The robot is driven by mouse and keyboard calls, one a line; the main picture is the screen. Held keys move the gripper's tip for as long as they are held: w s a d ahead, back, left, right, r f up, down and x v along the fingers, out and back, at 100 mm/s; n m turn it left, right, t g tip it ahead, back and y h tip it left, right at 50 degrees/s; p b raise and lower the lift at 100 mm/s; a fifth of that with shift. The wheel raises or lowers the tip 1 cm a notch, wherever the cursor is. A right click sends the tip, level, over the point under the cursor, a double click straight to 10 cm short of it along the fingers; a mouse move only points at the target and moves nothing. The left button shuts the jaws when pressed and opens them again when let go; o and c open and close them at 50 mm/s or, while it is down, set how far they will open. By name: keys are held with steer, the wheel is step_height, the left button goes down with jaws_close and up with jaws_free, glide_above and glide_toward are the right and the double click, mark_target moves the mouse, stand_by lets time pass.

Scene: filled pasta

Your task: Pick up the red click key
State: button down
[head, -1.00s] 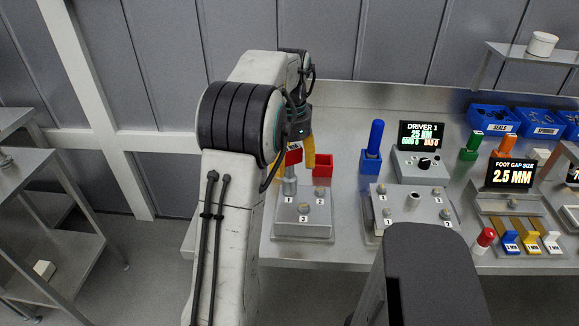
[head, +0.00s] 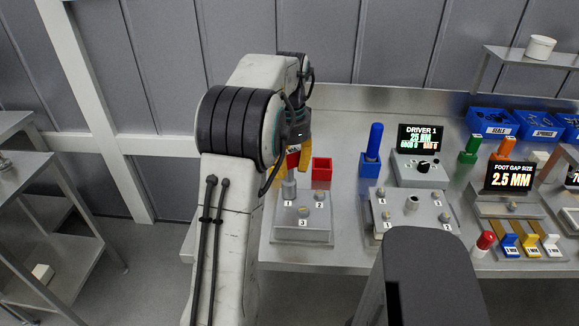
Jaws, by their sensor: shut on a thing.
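The red click key (head: 293,161) is in my gripper (head: 296,157), at the back left of the bench. Its red body shows only in part, between my arm and a yellow finger. A grey shaft below it comes down at the spot marked 1 on a grey block (head: 303,222). I cannot tell whether its tip touches the bolt there. My gripper is shut on the key, and my arm hides the rest of the fingers. An empty-looking red square holder (head: 322,168) stands just right of the key.
A blue tool in its holder (head: 371,166) stands to the right, beside the driver display (head: 419,139). A second grey plate (head: 412,209) lies in front of it. Green and orange tools, blue bins (head: 492,121) and a gap-size display (head: 510,177) fill the right side.

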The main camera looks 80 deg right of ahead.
mark_target(290, 153)
steer(key=shift+r, duration=0.45)
step_height(290, 153, up, 3)
steer(key=shift+r+p, duration=0.2)
steer(key=shift+p, duration=0.1)
steer(key=a+r+b, duration=0.1)
steer(key=a+r, duration=0.2)
steer(key=a, duration=0.2)
steer(key=s+a+r+b, duration=0.1)
steer(key=a+r, duration=0.2)
steer(key=a, duration=0.3)
steer(key=shift+s+a+r, duration=0.15)
steer(key=shift+a+r, duration=0.15)
steer(key=shift+r, duration=0.1)
steer(key=shift+w+d+f+p, duration=0.2)
steer(key=shift+d+f+p, duration=0.45)
steer(key=shift+d+p, duration=1.6)
steer(key=shift+w+d+f+p, duration=0.2)
steer(key=shift+d+f+p, duration=0.4)
steer(key=shift+d+p, duration=1.65)
steer(key=shift+w+d+f+p, duration=0.2)
steer(key=shift+d+f+p, duration=0.75)
steer(key=shift+p, duration=2.2)
